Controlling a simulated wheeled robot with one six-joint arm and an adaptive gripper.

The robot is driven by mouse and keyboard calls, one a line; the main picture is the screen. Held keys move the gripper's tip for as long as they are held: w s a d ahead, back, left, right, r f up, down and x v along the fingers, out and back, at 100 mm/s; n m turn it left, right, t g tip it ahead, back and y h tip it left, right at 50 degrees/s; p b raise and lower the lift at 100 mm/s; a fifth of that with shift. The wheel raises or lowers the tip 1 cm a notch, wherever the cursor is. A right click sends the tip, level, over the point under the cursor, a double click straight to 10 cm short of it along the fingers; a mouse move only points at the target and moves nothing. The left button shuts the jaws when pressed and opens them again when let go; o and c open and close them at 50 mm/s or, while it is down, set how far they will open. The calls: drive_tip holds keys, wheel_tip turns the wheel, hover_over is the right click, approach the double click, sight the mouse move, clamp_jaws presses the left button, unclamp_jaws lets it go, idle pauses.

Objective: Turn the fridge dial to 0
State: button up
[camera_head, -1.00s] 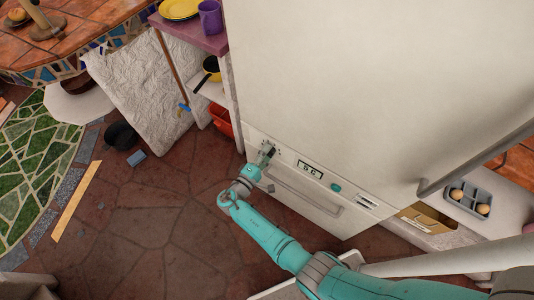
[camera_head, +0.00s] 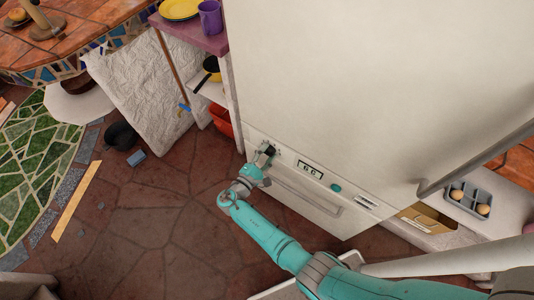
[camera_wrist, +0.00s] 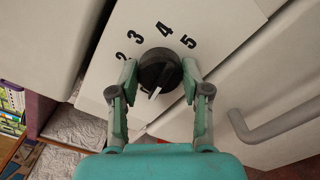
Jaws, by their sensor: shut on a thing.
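The fridge dial (camera_wrist: 158,72) is a round black knob on the white panel, with a white pointer mark directed down and slightly left in the wrist view. My gripper (camera_wrist: 160,68) is shut on the dial, with one finger on each side. In the head view my gripper (camera_head: 265,154) is at the left end of the fridge's control panel, and the dial is mostly hidden there.
The fridge (camera_head: 330,90) has a small display (camera_head: 310,169) and a teal button (camera_head: 336,187) right of the dial. A drawer handle (camera_head: 300,192) runs below the panel. Left stands a shelf (camera_head: 213,44) with a red bin (camera_head: 221,121) beneath.

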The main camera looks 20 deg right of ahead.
drive_tip(key=o, duration=1.1)
drive_tip(key=shift+o, duration=0.2)
drive_tip(key=shift+a, duration=0.1)
drive_tip(key=v, duration=1.1)
drive_tip(key=shift+s+a, duration=0.25)
drive_tip(key=shift+a, duration=0.05)
